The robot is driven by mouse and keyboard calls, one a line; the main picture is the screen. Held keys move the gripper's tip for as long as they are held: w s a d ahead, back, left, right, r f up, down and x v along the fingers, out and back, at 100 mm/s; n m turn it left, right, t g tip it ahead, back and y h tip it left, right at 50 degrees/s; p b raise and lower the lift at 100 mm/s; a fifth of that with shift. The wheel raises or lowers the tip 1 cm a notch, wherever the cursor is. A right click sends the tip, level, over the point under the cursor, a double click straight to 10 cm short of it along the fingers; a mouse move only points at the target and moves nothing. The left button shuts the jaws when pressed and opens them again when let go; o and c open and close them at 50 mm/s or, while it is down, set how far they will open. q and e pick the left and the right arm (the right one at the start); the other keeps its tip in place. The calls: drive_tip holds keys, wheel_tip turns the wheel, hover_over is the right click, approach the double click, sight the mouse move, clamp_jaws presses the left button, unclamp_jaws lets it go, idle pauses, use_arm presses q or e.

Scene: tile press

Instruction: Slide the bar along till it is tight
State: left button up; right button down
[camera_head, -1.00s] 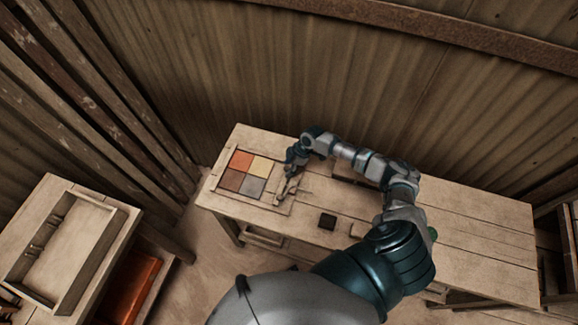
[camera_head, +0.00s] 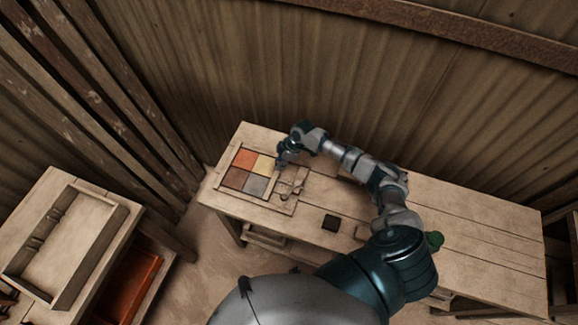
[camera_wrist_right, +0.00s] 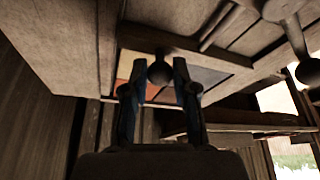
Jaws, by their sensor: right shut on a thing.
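Four square tiles, orange, yellow, brown and grey (camera_head: 254,185), lie two by two in a wooden frame on the bench. The bar (camera_wrist_right: 215,55) is a wooden strip along the tile edge with a round dark knob (camera_wrist_right: 159,72). In the head view the bar is small beside the right-hand tiles, and I cannot tell whether it touches them. My right gripper (camera_head: 280,164) is at the frame's far right corner. In the wrist view its fingers (camera_wrist_right: 159,66) are shut on the knob. My left gripper is out of view.
A metal linkage with ball ends (camera_head: 291,188) lies right of the tiles. A small dark block (camera_head: 331,223) sits on the bench (camera_head: 470,240), whose right part is clear. A wooden tray (camera_head: 78,240) stands on another table at the left. A corrugated wall rises behind.

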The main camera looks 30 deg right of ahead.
drive_tip(key=c, duration=0.9)
unclamp_jaws()
drive_tip(key=shift+d, duration=0.1)
drive_tip(key=shift+d+r, duration=0.1)
drive_tip(key=shift+r, duration=0.25)
drive_tip(key=v, duration=1.1)
drive_tip(key=shift+d, duration=0.15)
